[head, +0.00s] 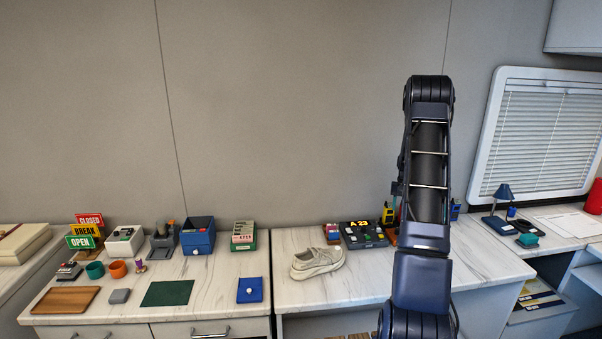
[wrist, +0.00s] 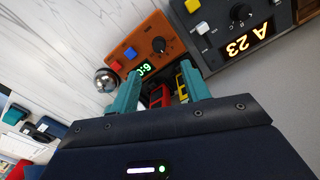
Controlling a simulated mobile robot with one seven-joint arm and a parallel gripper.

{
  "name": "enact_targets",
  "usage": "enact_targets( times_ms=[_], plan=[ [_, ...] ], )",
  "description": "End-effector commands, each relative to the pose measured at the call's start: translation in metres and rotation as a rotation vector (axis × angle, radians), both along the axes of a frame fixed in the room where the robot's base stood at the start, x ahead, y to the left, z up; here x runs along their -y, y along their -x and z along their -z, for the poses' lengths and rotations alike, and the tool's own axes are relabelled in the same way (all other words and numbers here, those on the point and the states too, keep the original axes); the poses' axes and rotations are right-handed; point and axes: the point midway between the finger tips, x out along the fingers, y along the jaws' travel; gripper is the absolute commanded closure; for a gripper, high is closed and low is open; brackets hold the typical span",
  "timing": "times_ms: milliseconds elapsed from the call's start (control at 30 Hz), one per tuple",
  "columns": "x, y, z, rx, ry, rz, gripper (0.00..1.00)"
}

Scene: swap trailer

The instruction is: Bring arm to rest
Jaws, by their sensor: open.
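My arm (head: 429,170) stands raised in the right half of the head view, in front of the wall and counter; its end is hidden behind its own links there. In the wrist view my gripper (wrist: 158,92) has its two teal fingers apart, with nothing held between them. Beyond the fingertips are an orange box (wrist: 145,53) with a knob and a green display, and red and yellow things seen through the gap. A dark box (wrist: 235,30) showing "A 23" is beyond the right finger. A silver bell-like dome (wrist: 106,80) is near the left fingertip.
The marble counter (head: 380,285) carries a beige shoe (head: 317,261) and the dark "A 23" box (head: 363,234). The left counter holds a blue bin (head: 197,240), a wooden tray (head: 66,300), a green mat (head: 167,293) and signs. A blue lamp (head: 503,196) stands at right.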

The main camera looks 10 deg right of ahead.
Motion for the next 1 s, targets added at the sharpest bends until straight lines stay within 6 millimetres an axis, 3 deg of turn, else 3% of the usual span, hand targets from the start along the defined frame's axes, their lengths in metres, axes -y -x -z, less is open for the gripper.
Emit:
enact_targets(
  times_ms=[167, 467, 700, 1000],
  plan=[
    [-0.027, 0.011, -0.044, 0.028, 0.007, -0.027, 0.53],
    [-0.086, 0.051, -0.129, 0.083, 0.021, -0.087, 0.53],
    [-0.132, 0.094, -0.185, 0.127, 0.031, -0.136, 0.53],
    [-0.184, 0.157, -0.239, 0.182, 0.043, -0.197, 0.53]
  ],
)
